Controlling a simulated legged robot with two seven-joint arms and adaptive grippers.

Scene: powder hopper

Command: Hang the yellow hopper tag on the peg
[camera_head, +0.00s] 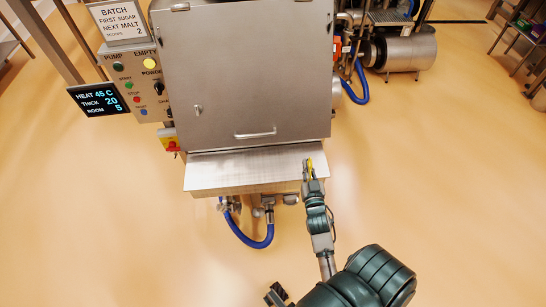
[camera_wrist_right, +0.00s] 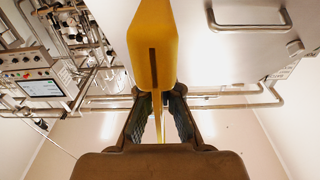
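A dark part at the bottom edge of the head view may be my left gripper (camera_head: 277,294), mostly cut off.
The ledge (camera_head: 245,170) below is bare. A control panel (camera_head: 138,80) and a display (camera_head: 97,101) stand left. A blue hose (camera_head: 250,241) hangs underneath.

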